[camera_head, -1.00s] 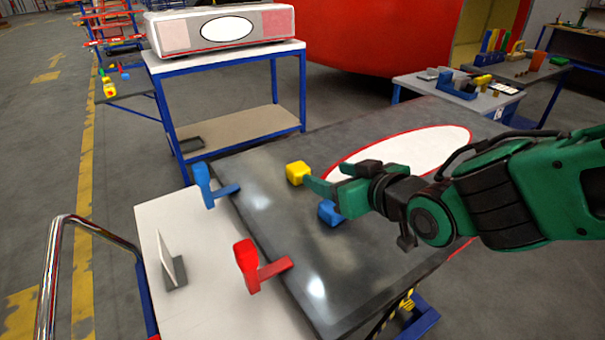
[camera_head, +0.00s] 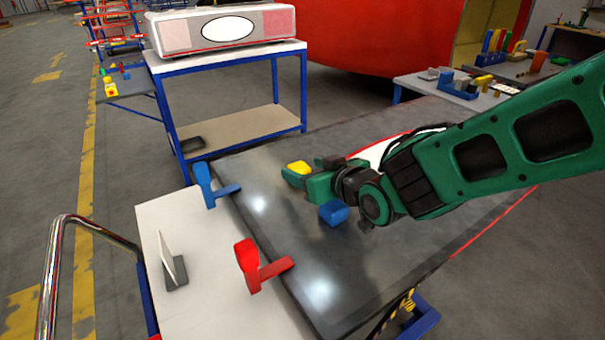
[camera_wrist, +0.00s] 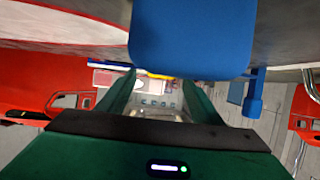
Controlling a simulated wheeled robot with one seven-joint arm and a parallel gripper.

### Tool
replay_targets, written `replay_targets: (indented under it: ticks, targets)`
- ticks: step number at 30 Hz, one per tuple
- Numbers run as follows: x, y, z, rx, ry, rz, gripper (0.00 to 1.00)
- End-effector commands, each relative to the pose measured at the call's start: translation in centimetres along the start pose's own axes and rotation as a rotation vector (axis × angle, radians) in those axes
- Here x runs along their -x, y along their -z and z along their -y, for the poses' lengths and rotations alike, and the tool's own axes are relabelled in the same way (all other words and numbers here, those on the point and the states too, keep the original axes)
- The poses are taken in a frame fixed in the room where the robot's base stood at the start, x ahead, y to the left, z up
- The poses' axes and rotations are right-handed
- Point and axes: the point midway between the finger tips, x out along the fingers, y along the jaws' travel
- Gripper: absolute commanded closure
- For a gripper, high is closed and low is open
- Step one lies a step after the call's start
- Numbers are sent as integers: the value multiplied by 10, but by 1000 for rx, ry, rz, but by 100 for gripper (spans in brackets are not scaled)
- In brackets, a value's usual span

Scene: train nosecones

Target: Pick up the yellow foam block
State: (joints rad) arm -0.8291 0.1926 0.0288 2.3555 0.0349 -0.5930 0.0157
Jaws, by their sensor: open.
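The yellow foam block (camera_head: 299,168) lies on the dark tabletop (camera_head: 270,262), toward its far left side. My gripper (camera_head: 296,179) is open, low over the table, with its fingertips right at the near side of the yellow block. Whether they touch it I cannot tell. In the wrist view only a thin strip of yellow (camera_wrist: 158,76) shows past the blue block, between the two green fingers; the rest is hidden. A blue block (camera_head: 333,212) stands on the table beside my gripper and looms large in the wrist view (camera_wrist: 192,38).
A blue clamp-like tool (camera_head: 204,184) and a red one (camera_head: 248,262) sit along the left table edge. A white cart top (camera_head: 190,240) with a small upright plate (camera_head: 172,258) adjoins it. The tabletop's near part is clear.

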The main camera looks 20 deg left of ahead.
Motion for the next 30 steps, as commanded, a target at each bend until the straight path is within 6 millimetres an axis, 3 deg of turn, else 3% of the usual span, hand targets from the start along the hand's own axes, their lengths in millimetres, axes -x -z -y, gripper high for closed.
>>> replay_targets:
  ticks: [5, 13, 19, 30]
  targets:
    - [-16, 0, 0, 0, 0, 0, 41]
    - [-18, 0, 0, 0, -1, -1, 41]
    - [-18, 0, 0, 0, -1, 0, 84]
    - [-17, 2, 0, 0, -1, -1, 85]
